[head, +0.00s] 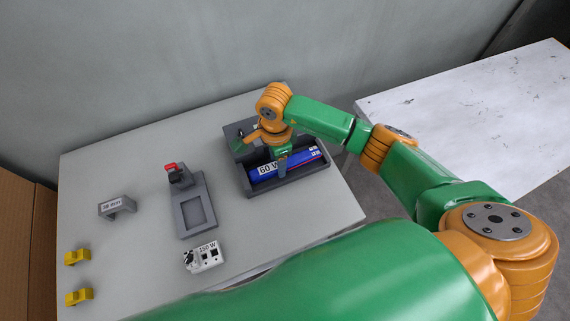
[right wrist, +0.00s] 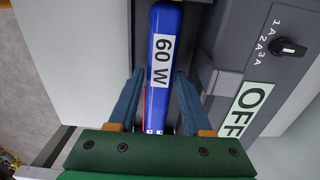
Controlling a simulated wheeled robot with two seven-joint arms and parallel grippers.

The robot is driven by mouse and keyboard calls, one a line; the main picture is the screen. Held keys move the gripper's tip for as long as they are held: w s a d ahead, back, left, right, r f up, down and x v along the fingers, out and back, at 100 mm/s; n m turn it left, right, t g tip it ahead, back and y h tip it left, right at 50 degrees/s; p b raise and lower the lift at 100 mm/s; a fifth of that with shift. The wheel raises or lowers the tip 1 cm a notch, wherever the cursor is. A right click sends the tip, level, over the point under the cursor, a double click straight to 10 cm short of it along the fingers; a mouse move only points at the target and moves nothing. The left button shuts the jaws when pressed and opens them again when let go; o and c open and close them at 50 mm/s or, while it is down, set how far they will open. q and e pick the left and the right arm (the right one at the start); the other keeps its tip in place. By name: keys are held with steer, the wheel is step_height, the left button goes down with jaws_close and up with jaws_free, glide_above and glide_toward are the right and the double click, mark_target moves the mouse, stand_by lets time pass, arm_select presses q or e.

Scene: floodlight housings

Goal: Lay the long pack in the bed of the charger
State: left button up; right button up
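The long pack (head: 296,166) is blue, with a white wattage label that reads 60 W in the right wrist view (right wrist: 161,75). My right gripper (head: 283,168) is over the charger (head: 285,187), a dark grey unit with a long walled bed. In the right wrist view its two blue fingers (right wrist: 160,76) stand one on each side of the pack, close against it, and look shut on it. The pack lies lengthwise along the bed, inside or just above it; contact with the floor is hidden. The charger's panel shows an OFF label (right wrist: 250,106). My left gripper is out of view.
A grey stand (head: 182,226) with a red-topped clamp, a white 150 W unit (head: 203,257), a grey labelled bracket (head: 117,205) and two yellow pieces (head: 77,257) are on the left of the table (head: 135,160). A black knob (right wrist: 288,47) is on the charger's panel.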

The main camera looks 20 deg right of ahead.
jaws_close()
step_height(320, 180, up, 10)
steer(key=p, duration=0.7)
stand_by(0.6)
